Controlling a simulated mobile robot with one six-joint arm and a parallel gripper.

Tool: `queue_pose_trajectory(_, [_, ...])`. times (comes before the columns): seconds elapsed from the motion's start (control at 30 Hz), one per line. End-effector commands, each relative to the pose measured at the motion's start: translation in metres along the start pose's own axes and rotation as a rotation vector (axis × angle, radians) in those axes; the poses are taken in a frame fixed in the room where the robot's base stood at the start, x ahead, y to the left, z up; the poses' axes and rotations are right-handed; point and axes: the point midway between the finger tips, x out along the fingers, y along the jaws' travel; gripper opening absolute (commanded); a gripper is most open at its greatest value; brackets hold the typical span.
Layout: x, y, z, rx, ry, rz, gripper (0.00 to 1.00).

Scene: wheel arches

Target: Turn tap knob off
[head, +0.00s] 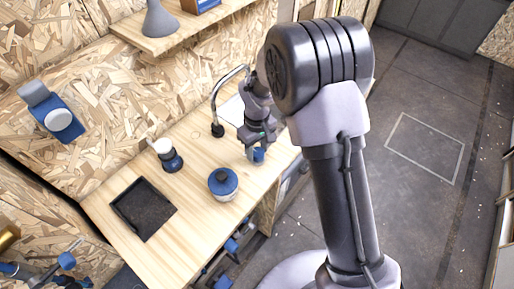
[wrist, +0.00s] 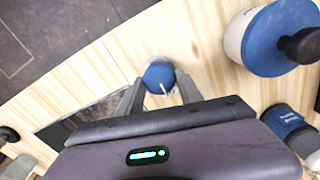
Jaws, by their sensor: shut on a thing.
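The blue tap knob (wrist: 158,74) stands on the wooden counter beside the sink and has a pale mark on its near side. My gripper (wrist: 157,92) has one finger on each side of it and is shut on it. In the head view my gripper (head: 258,144) points down at the counter's front edge, with the blue knob (head: 259,156) just below it. The curved metal tap spout (head: 228,84) rises from a black base behind my gripper. The sink (wrist: 88,111) is partly hidden by my gripper in the wrist view.
A pot with a blue lid (head: 223,181) stands left of my gripper, close by. A blue-and-black jar with a white top (head: 166,155) and a black tray (head: 143,208) are further left. A shelf (head: 165,36) is on the wall. The floor (head: 440,90) on the right is clear.

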Motion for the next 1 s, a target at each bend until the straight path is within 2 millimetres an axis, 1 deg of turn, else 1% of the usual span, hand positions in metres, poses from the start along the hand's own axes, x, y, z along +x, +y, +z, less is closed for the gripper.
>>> queue_pose_trajectory(0.53, [-0.0007, 0.0003, -0.0008, -0.020, 0.002, 0.001, 0.02])
queue_pose_trajectory(0.57, [-0.0007, 0.0003, -0.0008, -0.020, 0.002, 0.001, 0.48])
queue_pose_trajectory(0.63, [-0.0006, 0.0003, -0.0007, -0.020, 0.002, 0.001, 0.62])
queue_pose_trajectory(0.67, [-0.0006, 0.0002, -0.0006, -0.019, 0.002, 0.001, 0.64])
queue_pose_trajectory(0.93, [-0.0008, 0.0001, -0.0003, -0.018, 0.001, 0.000, 0.64])
queue_pose_trajectory(1.0, [-0.0062, 0.0001, -0.0005, -0.018, 0.001, 0.000, 0.64])
